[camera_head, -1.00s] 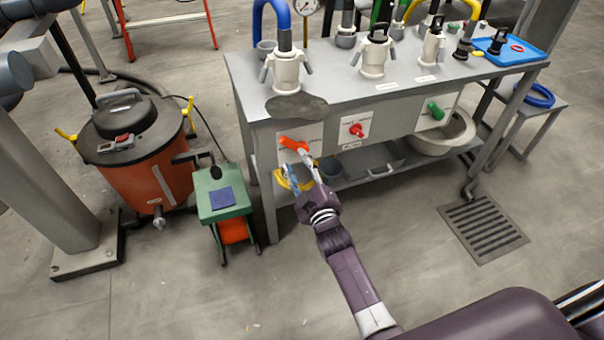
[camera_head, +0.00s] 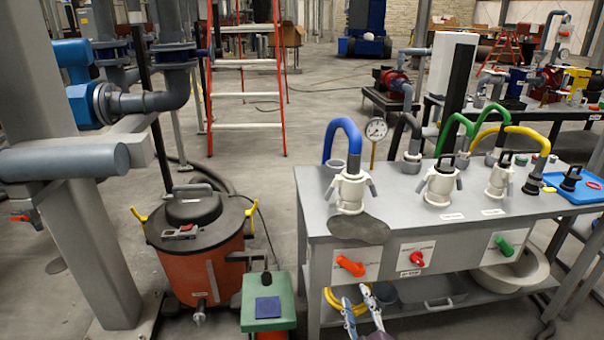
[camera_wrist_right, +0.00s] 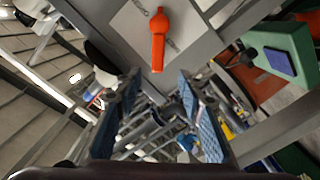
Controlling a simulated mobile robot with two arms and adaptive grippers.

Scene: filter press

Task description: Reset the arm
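My right gripper (camera_head: 358,296) is at the bottom edge of the head view, in front of the bench. Its two fingers are apart with nothing between them, which the right wrist view (camera_wrist_right: 157,95) also shows. The orange valve handle (camera_head: 350,266) on the bench's front panel is just above the fingertips in the head view. In the right wrist view the orange handle (camera_wrist_right: 158,45) is beyond and above the fingertips, apart from them. Most of my right arm is below the head picture. My left gripper is not in view.
The grey bench (camera_head: 405,204) has a red handle (camera_head: 417,259) and a green handle (camera_head: 505,246) further right. A yellow hose (camera_head: 334,301) lies on its lower shelf. An orange drum (camera_head: 199,262) and green box (camera_head: 267,306) stand left. Open floor (camera_head: 330,90) lies behind.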

